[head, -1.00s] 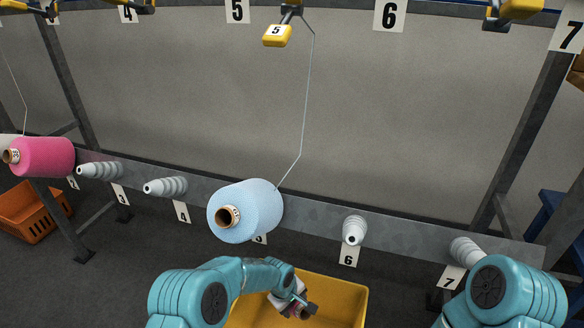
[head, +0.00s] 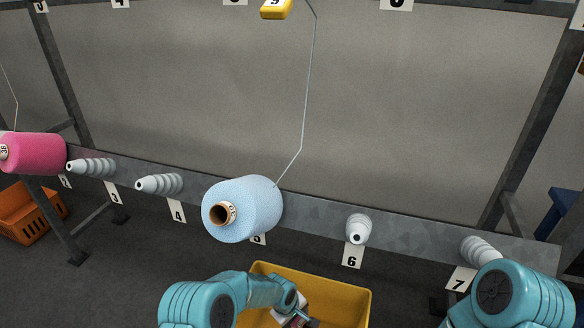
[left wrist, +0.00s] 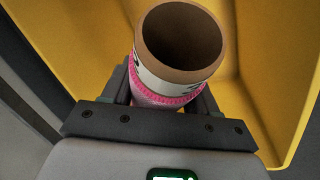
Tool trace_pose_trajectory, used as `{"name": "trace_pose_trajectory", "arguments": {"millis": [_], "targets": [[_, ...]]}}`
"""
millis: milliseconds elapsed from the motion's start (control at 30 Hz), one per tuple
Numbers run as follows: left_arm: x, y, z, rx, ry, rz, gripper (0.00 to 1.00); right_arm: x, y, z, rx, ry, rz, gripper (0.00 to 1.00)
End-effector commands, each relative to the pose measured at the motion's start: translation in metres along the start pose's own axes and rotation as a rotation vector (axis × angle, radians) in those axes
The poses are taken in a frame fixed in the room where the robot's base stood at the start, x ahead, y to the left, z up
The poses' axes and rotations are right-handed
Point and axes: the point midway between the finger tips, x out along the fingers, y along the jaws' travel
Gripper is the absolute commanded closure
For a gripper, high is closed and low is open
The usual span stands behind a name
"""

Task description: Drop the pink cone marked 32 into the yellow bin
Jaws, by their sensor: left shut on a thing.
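My left gripper (head: 298,318) is shut on a small pink cone (left wrist: 160,96) with a brown tube and a white label band. The band's number is turned too far to read. The left wrist view shows the tube end toward the camera and yellow bin walls (left wrist: 258,85) around the cone. In the head view the gripper is over or inside the yellow bin (head: 345,297), at the bottom edge, and mostly cut off. My right arm shows at the lower right; its gripper is out of frame.
A light blue cone (head: 250,208) sits on peg 5 with a thread rising from it. A larger pink cone (head: 35,153) sits on peg 2. Pegs 3, 4, 6 (head: 358,229) and 7 are bare. An orange basket (head: 30,212) stands at the left on the floor.

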Motion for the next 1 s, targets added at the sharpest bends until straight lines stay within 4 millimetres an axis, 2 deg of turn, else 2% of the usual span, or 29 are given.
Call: {"name": "trace_pose_trajectory", "arguments": {"millis": [100, 133, 200, 233, 567, 667, 1000], "targets": [[-0.001, 0.001, -0.001, 0.000, 0.000, 0.000, 0.83, -0.001, 0.000, 0.000, 0.000, 0.000, 0.000, 0.00], [-0.001, 0.001, -0.001, 0.000, 0.000, 0.000, 0.38, -0.001, 0.000, 0.000, 0.000, 0.000, 0.000, 0.00], [0.000, 0.001, -0.002, 0.000, 0.000, 0.000, 0.16, -0.001, 0.000, 0.000, 0.000, 0.000, 0.000, 0.00], [0.000, 0.001, -0.002, 0.000, 0.000, 0.000, 0.12, -0.001, 0.000, 0.000, 0.000, 0.000, 0.000, 0.00], [-0.006, 0.002, -0.002, 0.000, 0.000, 0.000, 0.12, -0.003, -0.001, 0.001, -0.001, -0.002, 0.000, 0.00], [-0.021, 0.003, -0.002, 0.000, 0.001, 0.001, 0.12, -0.009, -0.004, 0.002, -0.005, -0.005, -0.001, 0.00], [-0.097, 0.003, -0.002, 0.000, 0.001, 0.001, 0.12, -0.031, -0.017, 0.009, -0.022, -0.022, -0.002, 0.00]]}}
